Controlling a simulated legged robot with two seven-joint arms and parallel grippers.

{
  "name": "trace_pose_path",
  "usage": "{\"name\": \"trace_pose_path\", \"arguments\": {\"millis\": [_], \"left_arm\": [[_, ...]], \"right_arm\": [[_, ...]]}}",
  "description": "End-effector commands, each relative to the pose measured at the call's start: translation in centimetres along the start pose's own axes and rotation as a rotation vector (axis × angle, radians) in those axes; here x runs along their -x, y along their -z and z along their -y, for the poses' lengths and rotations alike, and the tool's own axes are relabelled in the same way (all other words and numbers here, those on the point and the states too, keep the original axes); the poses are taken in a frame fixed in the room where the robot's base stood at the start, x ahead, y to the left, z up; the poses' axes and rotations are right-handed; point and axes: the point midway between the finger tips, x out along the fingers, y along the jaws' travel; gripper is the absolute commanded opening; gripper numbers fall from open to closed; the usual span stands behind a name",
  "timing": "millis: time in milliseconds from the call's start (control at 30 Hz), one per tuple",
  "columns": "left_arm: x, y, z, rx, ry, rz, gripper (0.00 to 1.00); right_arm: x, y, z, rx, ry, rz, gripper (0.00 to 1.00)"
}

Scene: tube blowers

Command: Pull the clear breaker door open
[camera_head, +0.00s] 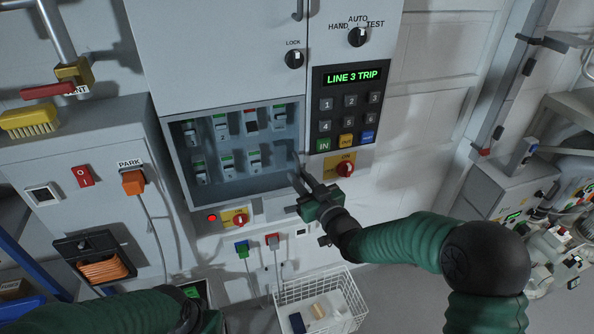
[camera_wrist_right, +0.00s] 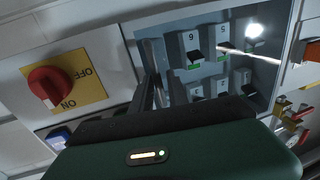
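The clear breaker door (camera_head: 272,141) is a see-through panel over a recessed box with two rows of breakers, and it looks shut. The same panel, with breakers behind it, shows in the right wrist view (camera_wrist_right: 222,68), turned upside down. My right gripper (camera_head: 298,172) is at the door's lower right edge, fingers pointing at the panel. In the right wrist view its two dark fingers (camera_wrist_right: 162,75) stand a little apart.
A keypad with a "LINE 3 TRIP" display (camera_head: 353,75) is right of the door. A red rotary switch (camera_head: 345,169) is close to my right gripper; another (camera_head: 239,219) is below the door. A white wire basket (camera_head: 318,304) stands below.

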Motion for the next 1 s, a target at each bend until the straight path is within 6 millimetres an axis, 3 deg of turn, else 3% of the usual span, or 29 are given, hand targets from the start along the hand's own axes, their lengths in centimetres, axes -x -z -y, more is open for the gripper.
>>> {"name": "trace_pose_path", "arguments": {"millis": [133,400,567,1000], "left_arm": [[0.4,0.1,0.0,0.000,0.000,0.000,0.36],[0.3,0.1,0.0,0.000,0.000,0.000,0.36],[0.3,0.1,0.0,0.000,0.000,0.000,0.36],[0.3,0.1,0.0,0.000,0.000,0.000,0.36]], "right_arm": [[-1.5,0.0,-0.1,-0.001,-0.001,0.001,0.20],[-1.7,-0.1,-0.1,0.000,-0.001,0.001,0.20],[-1.7,-0.1,-0.1,0.000,-0.001,0.001,0.00],[-1.7,0.0,-0.1,0.000,-0.001,0.000,0.00]]}}
